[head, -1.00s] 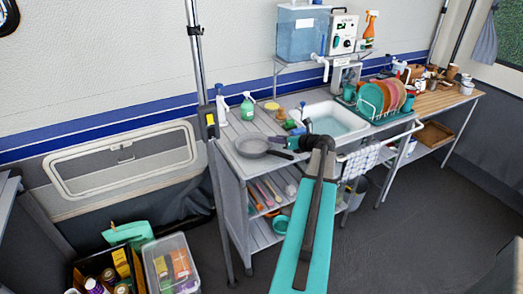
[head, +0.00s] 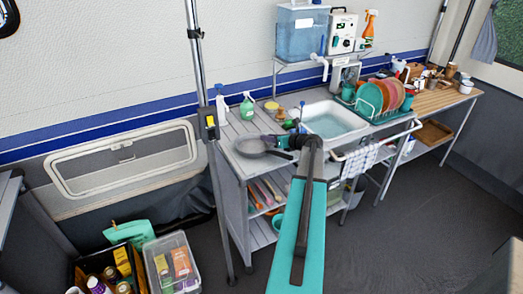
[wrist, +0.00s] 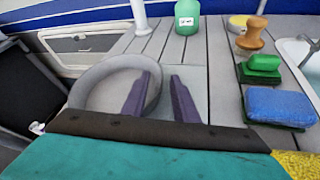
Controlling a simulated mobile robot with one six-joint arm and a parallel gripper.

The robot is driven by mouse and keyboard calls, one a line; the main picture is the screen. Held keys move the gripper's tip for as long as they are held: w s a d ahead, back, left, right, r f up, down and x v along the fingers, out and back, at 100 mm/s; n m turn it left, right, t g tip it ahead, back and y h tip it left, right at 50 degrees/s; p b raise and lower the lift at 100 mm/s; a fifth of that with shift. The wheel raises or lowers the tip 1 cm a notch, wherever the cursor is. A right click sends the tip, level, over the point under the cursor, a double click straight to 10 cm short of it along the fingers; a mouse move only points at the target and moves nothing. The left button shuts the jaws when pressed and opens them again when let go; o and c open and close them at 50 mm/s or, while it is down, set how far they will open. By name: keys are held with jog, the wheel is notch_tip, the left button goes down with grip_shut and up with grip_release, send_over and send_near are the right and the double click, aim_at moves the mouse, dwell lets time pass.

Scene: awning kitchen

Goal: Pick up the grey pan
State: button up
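The grey pan (head: 255,146) sits on the slatted counter's left end, with its dark handle pointing right and towards the front. In the wrist view the pan (wrist: 82,88) fills the left middle, and my gripper body hides its near side and handle. My gripper (wrist: 161,84) has its two purple fingers apart with nothing held. The left finger overlaps the pan's inside and the right finger is outside, with the pan's right wall showing between them. In the head view my gripper (head: 284,141) is just right of the pan. Contact cannot be told.
A blue sponge (wrist: 279,106), a green scrubber (wrist: 262,66) and a wooden-handled brush (wrist: 252,36) lie to the right. A green soap bottle (head: 248,107) stands behind the pan. The sink (head: 335,122) and dish rack (head: 385,113) are farther right.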

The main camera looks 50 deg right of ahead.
grip_shut()
jog(key=shift+r, duration=0.2)
jog(key=shift+r+b, duration=0.35)
jog(key=shift+r, duration=0.5)
jog(key=shift+s+r+b, duration=0.3)
jog(key=shift+s+r, duration=0.05)
jog(key=shift+r, duration=0.4)
jog(key=s+a+r+b, duration=0.1)
jog(key=s+b, duration=0.1)
jog(key=s, duration=1.3)
jog(key=shift+r+b, duration=0.3)
jog(key=shift+b, duration=0.1)
jog(key=shift+s, duration=0.1)
